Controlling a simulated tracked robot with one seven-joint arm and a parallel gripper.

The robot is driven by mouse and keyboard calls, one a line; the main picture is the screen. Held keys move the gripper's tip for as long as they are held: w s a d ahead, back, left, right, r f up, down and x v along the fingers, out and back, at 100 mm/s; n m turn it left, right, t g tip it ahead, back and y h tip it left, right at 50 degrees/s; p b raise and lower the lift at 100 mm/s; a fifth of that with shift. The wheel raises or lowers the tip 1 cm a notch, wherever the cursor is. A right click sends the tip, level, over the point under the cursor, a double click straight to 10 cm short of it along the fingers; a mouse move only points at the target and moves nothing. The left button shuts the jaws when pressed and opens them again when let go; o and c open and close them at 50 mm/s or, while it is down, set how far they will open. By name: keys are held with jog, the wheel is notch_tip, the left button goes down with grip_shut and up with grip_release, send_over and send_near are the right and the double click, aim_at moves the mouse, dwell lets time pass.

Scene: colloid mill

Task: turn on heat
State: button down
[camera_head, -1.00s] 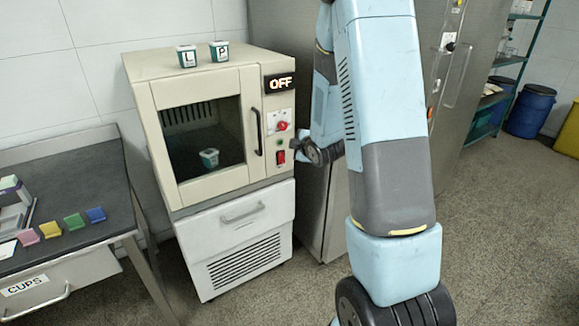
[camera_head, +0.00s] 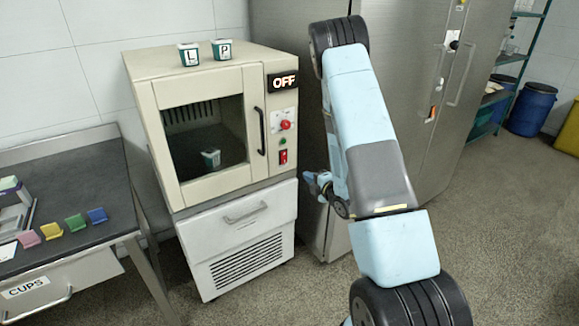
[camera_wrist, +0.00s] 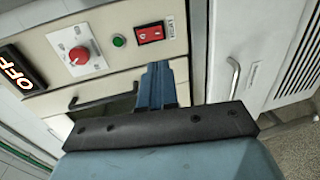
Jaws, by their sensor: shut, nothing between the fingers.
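The cream oven (camera_head: 158,65) stands by the wall with its glass door closed. Its display (camera_head: 282,81) reads OFF. Below the display are a red knob (camera_head: 285,125), a green button (camera_head: 282,141) and a red rocker switch (camera_head: 283,157). In the wrist view the display (camera_wrist: 14,72), red knob (camera_wrist: 79,55), green button (camera_wrist: 119,41) and red switch (camera_wrist: 150,33) show close up. My gripper (camera_wrist: 157,67) is shut and empty, its tips just below the switch in that view. In the head view my gripper (camera_head: 313,182) is small, right of and below the switch, apart from the panel.
Two cups, L (camera_head: 190,54) and P (camera_head: 221,49), stand on the oven, and another cup (camera_head: 211,158) is inside. A steel cabinet (camera_head: 420,130) stands close on the right. The floor (camera_head: 510,240) is clear at right.

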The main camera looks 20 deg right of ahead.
aim_at(285, 162)
jog(key=shift+s, duration=0.1)
dwell(0.3)
jog(key=x, duration=1.4)
